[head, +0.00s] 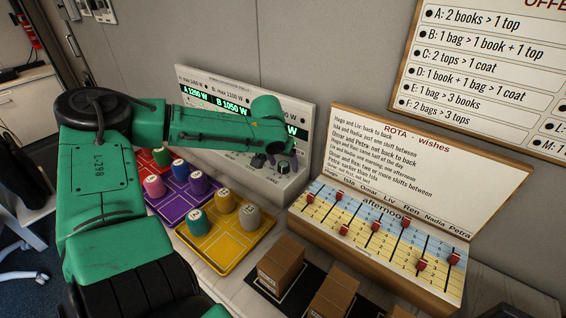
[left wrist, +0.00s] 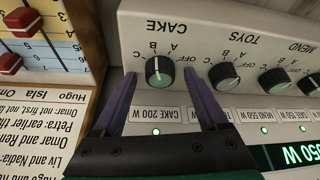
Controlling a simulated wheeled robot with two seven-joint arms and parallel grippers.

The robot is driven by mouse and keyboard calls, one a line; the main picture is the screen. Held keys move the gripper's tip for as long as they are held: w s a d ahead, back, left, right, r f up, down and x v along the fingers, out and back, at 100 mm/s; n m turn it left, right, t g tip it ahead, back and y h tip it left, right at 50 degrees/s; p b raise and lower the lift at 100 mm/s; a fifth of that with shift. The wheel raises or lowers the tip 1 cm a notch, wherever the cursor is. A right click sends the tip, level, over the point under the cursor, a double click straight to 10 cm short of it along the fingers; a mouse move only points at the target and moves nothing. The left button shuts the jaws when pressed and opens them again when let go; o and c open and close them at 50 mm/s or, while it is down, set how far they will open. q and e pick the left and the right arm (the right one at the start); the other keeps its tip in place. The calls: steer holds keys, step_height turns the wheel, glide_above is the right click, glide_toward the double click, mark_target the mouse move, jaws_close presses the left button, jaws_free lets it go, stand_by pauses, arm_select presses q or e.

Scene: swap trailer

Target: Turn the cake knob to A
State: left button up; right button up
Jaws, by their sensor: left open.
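The cake knob (left wrist: 160,72) is a dark dial with a white mark, seen upside down in the left wrist view under the word CAKE. In the head view the cake knob (head: 284,168) is at the right end of the grey panel (head: 300,108), beside my left gripper (head: 270,160). My right gripper is not in view.
The toys knob (left wrist: 223,75) and other dials stand close beside the cake knob. A CAKE 200 W label and lit green lamp sit by it. The rota board (head: 385,150) with red sliders is just right of the panel. Colored trays with spools (head: 222,245) and cardboard boxes (head: 280,262) lie in front.

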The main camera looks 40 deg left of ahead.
arm_select(q)
steer(key=shift+s+r, duration=0.1)
steer(key=shift+c, duration=1)
jaws_close()
